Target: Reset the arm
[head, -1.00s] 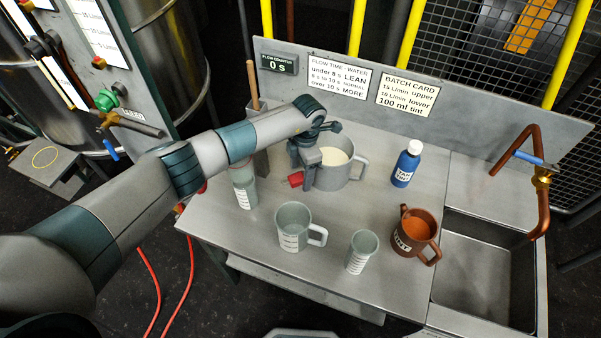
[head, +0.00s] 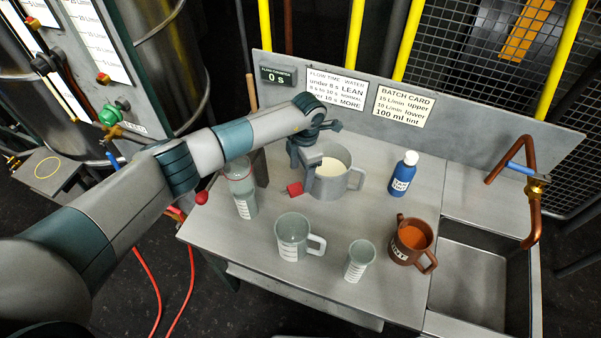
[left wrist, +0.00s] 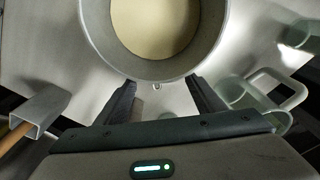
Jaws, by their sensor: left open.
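My left arm reaches in from the left over the bench. My left gripper (head: 304,170) is beside the left side of a grey mug (head: 333,180) holding a cream-coloured liquid. In the left wrist view my left gripper (left wrist: 158,100) has its two fingers spread apart with nothing seen between them. The grey mug (left wrist: 190,70) stands just beyond the fingertips there; I cannot tell if they touch it. A red piece (head: 294,188) shows by the gripper in the head view. My right gripper is not in view.
A clear measuring mug (head: 292,237), a small cup (head: 359,261), a brown tint mug (head: 411,240) and a blue bottle (head: 403,174) stand on the bench (head: 330,300). A sink (head: 470,285) and copper tap (head: 535,180) are at the right.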

